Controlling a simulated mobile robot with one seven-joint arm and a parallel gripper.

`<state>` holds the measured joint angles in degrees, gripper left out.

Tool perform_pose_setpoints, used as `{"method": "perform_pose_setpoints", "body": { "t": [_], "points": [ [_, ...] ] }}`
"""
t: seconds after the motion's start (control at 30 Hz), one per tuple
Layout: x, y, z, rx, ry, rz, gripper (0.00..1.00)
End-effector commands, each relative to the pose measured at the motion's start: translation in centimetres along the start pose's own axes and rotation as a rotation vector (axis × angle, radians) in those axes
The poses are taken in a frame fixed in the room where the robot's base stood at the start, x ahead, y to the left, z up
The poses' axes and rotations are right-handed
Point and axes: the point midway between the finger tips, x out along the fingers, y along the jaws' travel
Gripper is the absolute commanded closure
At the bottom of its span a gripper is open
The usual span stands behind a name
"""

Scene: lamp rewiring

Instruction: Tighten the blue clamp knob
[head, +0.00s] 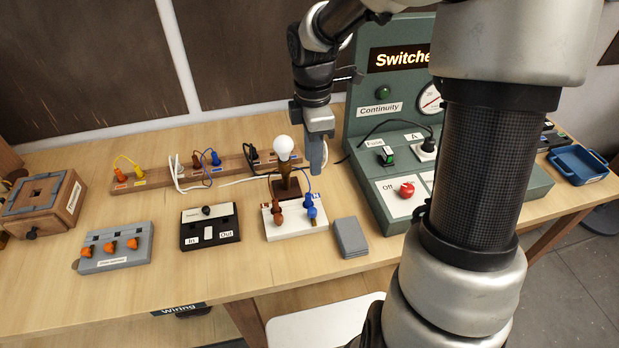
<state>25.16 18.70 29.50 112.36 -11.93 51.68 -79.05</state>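The blue clamp knob (310,205) stands on the right side of a small white base block (293,226), with a blue wire running up from it. A brown clamp knob (278,210) stands on the same block to its left. Behind them is the lamp, a white bulb (284,148) on a brown wooden base (286,187). My gripper (317,172) points down just behind and above the blue knob, to the right of the bulb, and appears apart from the knob. I see its fingers edge-on, so I cannot tell whether they are open.
A green switch panel (386,130) with a red knob (406,190) stands right. A grey box (350,238) lies right of the white block, a black In/Out box (210,227) left. A wooden rail (235,166) with wires runs behind. The table (180,285) front is clear.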

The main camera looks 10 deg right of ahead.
Motion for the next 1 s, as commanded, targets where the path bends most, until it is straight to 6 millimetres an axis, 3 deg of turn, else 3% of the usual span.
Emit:
{"method": "perform_pose_setpoints", "body": {
  "t": [0.23, 0.7, 1.0],
  "points": [
    [2.7, -0.1, -0.2, -0.012, 0.007, -0.008, 0.72],
    [12.9, -0.2, -0.3, -0.011, 0.005, -0.007, 0.72],
    [16.9, -0.1, -0.3, -0.01, 0.005, -0.004, 0.72]
  ]
}}
